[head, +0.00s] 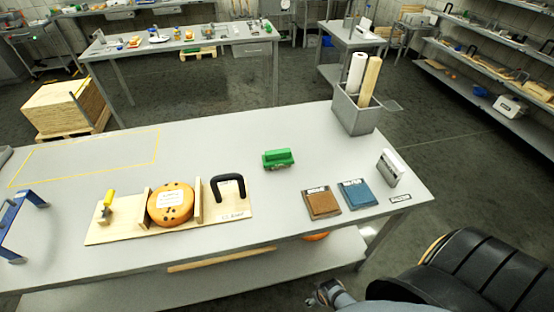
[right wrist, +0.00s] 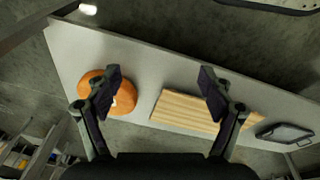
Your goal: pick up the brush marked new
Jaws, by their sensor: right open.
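A green brush-like block (head: 278,158) lies on the grey table (head: 230,150), right of the middle. A pale grey-white block (head: 390,168) with a darker edge, perhaps a brush, stands near the table's right edge, beside a small label (head: 400,197). I cannot read "new" on either one. My right gripper (right wrist: 160,82) is open and empty in the right wrist view. In the head view what seems to be my right gripper (head: 326,293) is low at the bottom, in front of the table and away from both blocks. My left gripper is not in view.
A brown pad (head: 322,203) and a blue pad (head: 357,194) lie left of the pale block. A wooden board (head: 118,233) bears an orange cheese wheel (head: 171,204) and a black handle (head: 229,186). A grey bin (head: 353,116) holds rolls. The lower shelf carries another orange wheel (right wrist: 122,98).

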